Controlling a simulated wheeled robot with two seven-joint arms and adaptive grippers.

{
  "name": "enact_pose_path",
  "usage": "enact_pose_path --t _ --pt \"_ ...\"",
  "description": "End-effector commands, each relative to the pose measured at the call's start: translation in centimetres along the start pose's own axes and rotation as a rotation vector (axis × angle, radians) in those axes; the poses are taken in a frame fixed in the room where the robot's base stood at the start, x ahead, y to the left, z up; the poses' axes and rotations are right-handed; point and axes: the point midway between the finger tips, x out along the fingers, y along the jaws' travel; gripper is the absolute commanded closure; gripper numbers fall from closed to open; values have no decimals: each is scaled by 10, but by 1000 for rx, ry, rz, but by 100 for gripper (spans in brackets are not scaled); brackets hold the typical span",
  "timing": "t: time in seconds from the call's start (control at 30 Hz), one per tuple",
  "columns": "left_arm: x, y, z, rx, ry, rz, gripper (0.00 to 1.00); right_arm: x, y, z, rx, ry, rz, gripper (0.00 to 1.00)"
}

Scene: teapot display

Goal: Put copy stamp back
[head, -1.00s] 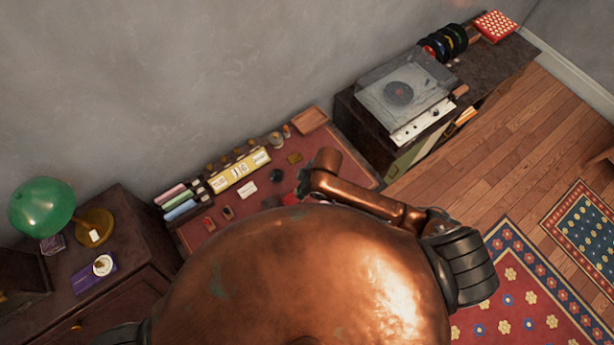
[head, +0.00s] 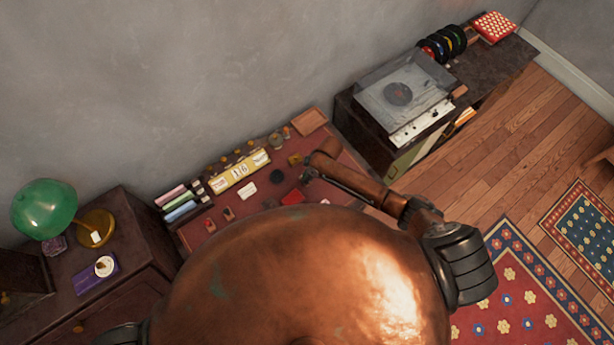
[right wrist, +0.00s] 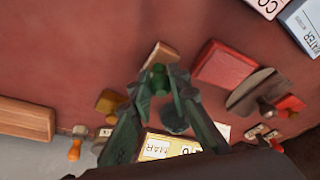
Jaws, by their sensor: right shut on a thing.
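My right gripper (right wrist: 160,95) is shut on a small stamp (right wrist: 158,76) with a dark green knob, held over the red desk top. No lettering on it shows, so I cannot tell if it is the copy stamp. In the head view my right gripper (head: 306,174) is small, at the right part of the desk (head: 340,165). A brownish-gold stamp-like piece (head: 294,160) is close beside it. A wooden block (right wrist: 162,56) lies close to the fingertips in the right wrist view. My left gripper is not in view.
A yellow calendar (head: 240,171) and a row of small knobbed items line the desk's back. A red pad (head: 292,197), a dark round piece (head: 277,176) and a white card (head: 248,189) lie on the desk. A record player (head: 405,95) stands right.

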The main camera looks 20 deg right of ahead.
Motion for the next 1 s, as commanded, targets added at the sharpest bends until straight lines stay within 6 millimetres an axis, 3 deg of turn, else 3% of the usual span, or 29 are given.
enact_pose_path --t 0.37,0.4,0.6,1.0 --pt "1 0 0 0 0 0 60 4 0 1 -1 0 0 99" --pt "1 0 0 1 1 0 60 3 0 1 -1 0 0 81" --pt "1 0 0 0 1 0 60 3 0 1 -1 0 0 67" --pt "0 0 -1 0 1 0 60 -4 1 0 -1 1 2 66"
